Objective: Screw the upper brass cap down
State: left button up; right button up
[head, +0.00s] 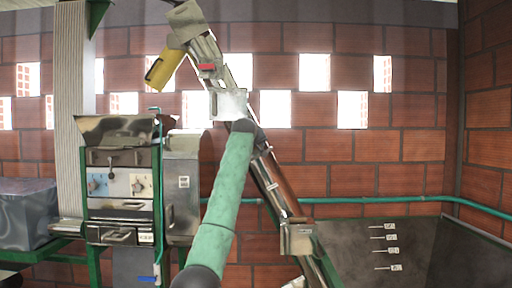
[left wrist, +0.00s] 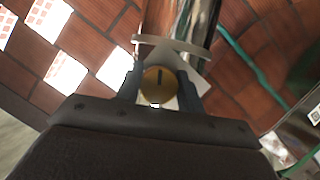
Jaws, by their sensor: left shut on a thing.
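In the left wrist view my left gripper (left wrist: 158,97) is shut on the upper brass cap (left wrist: 156,90), a round golden disc with a dark slot mark, one dark finger on each side of it. The cap sits against a pale metal bracket (left wrist: 172,52) on the elevator tube (left wrist: 180,18). In the head view the slanted elevator tube (head: 275,190) runs from upper left to lower right. My green left arm reaches up to it, and the gripper and the cap are hidden there. My right gripper is not in view.
A yellow spout (head: 166,66) hangs at the elevator's top. The pulper machine (head: 122,185) with its metal hopper (head: 115,128) stands at left, beside a grey bin (head: 28,213). A green pipe (head: 400,199) runs along the brick wall. A dark basin (head: 430,235) lies at right.

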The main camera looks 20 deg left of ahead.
pick_arm(q)
jog(key=m+g+y, duration=0.1)
jog(key=m+y, duration=0.1)
jog(key=m, duration=0.1)
jog(key=shift+f, duration=0.2)
jog(key=m+y, duration=0.1)
jog(key=m, duration=0.1)
jog(key=shift+m+g+y, duration=0.3)
jog(key=shift+y, duration=0.1)
jog(key=shift+m+y, duration=0.4)
jog(key=shift+m, duration=0.2)
jog(key=shift+a+m+y+b, duration=0.1)
jog(key=shift+m+y+b, duration=0.25)
jog(key=shift+m+y, duration=0.65)
jog(key=shift+m, duration=0.4)
jog(key=shift+r+m, duration=0.1)
jog(key=shift+m, duration=0.3)
jog(key=shift+m+y, duration=0.3)
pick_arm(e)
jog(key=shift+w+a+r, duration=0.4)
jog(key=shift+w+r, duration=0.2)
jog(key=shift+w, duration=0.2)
pick_arm(q)
jog(key=shift+r, duration=0.1)
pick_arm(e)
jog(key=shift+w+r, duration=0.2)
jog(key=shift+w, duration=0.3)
